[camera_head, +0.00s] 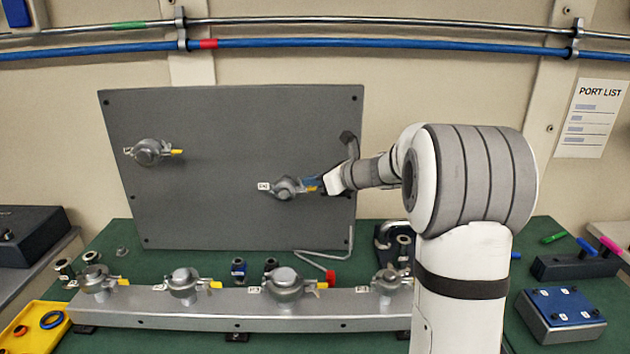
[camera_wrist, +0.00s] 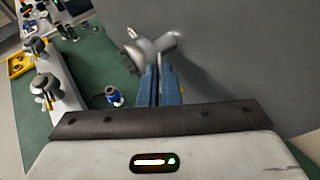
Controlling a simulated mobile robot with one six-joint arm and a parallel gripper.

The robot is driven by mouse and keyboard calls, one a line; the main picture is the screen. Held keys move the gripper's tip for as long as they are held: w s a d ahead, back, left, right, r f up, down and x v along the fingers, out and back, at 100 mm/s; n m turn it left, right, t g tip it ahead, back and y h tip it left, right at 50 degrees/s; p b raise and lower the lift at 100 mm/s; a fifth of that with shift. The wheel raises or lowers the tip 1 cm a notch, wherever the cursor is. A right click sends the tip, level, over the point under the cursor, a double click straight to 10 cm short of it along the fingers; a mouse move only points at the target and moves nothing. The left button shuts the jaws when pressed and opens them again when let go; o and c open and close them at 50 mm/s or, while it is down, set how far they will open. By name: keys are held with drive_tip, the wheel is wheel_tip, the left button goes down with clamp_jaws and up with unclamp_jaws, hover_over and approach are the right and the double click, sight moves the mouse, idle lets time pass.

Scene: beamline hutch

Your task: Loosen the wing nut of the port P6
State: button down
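The upright grey panel (camera_head: 215,120) carries two round clamped ports. The right one (camera_head: 287,187) has a white label (camera_head: 264,186) too small to read surely, so I cannot confirm it is P6. Its yellow wing nut (camera_head: 312,189) points right. My gripper (camera_head: 316,184) is at this wing nut, reaching in from the right. In the wrist view the blue fingers (camera_wrist: 160,72) are close together, with their tips at the port's grey clamp (camera_wrist: 147,50). They look shut on the wing nut, which is hidden there. The other panel port (camera_head: 149,152) is at upper left.
A metal rail (camera_head: 230,309) with several similar ports stands in front of the panel on the green table (camera_head: 130,240). A bent hex key (camera_head: 322,257) and small fittings lie between them. A yellow tray (camera_head: 30,325) is at lower left, a blue-topped box (camera_head: 560,307) at right.

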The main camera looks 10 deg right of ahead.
drive_tip(key=shift+w+r, duration=0.1)
drive_tip(key=n+g+y+p, duration=0.1)
drive_tip(key=n+g+p, duration=0.1)
drive_tip(key=w+n+g+y+p, duration=0.1)
drive_tip(key=n+g+p, duration=0.1)
drive_tip(key=n+g+y+p, duration=0.1)
drive_tip(key=p, duration=0.1)
drive_tip(key=shift+w+d+n+g+y+p, duration=0.15)
drive_tip(key=shift+d+n+g+y+p, duration=0.2)
drive_tip(key=shift+n+g+y+p, duration=0.05)
drive_tip(key=c, duration=2.1)
unclamp_jaws()
drive_tip(key=o, duration=0.3)
drive_tip(key=shift+a, duration=0.15)
drive_tip(key=shift+o, duration=0.8)
